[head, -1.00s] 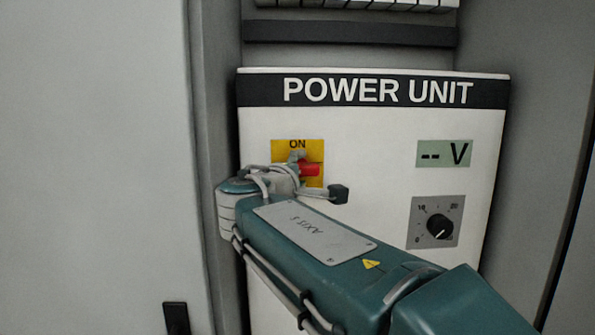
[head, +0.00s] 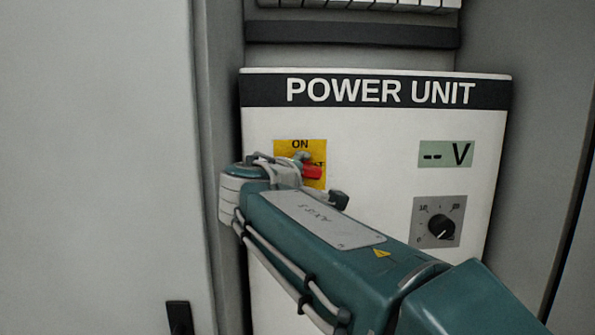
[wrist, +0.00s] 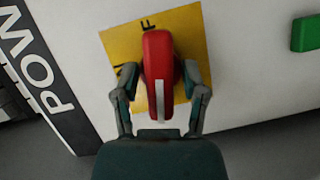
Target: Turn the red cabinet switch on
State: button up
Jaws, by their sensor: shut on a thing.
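The red switch (wrist: 158,65) sits on a yellow plate (wrist: 195,35) in the wrist view, with a white stripe along its handle. The two fingers of my gripper (wrist: 161,78) lie on either side of the handle and are shut on it. In the head view, the red switch (head: 313,172) shows only in part, its handle pointing right and slightly down. "ON" is printed at the top of the yellow plate (head: 283,148). My wrist covers the lower left of the plate and much of the switch.
The white power unit panel (head: 375,140) carries a display (head: 446,154) reading "-- V" and a black knob (head: 441,227) at right. A green part (wrist: 306,33) shows in the wrist view. A grey cabinet door (head: 95,150) with a black handle (head: 180,318) stands close on the left.

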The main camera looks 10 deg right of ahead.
jog(key=m+y, duration=0.1)
jog(key=m, duration=0.2)
jog(key=shift+f+g, duration=0.2)
jog(key=shift+g, duration=0.2)
jog(key=shift+m+y, duration=0.3)
grip_shut()
jog(key=m+y, duration=0.1)
jog(key=m, duration=0.1)
jog(key=shift+d+m+y, duration=0.1)
jog(key=shift+m+y, duration=0.2)
jog(key=shift+m, duration=0.1)
jog(key=m+y, duration=0.1)
jog(key=m, duration=0.1)
jog(key=shift+m+y, duration=1.1)
jog(key=shift+m, duration=0.3)
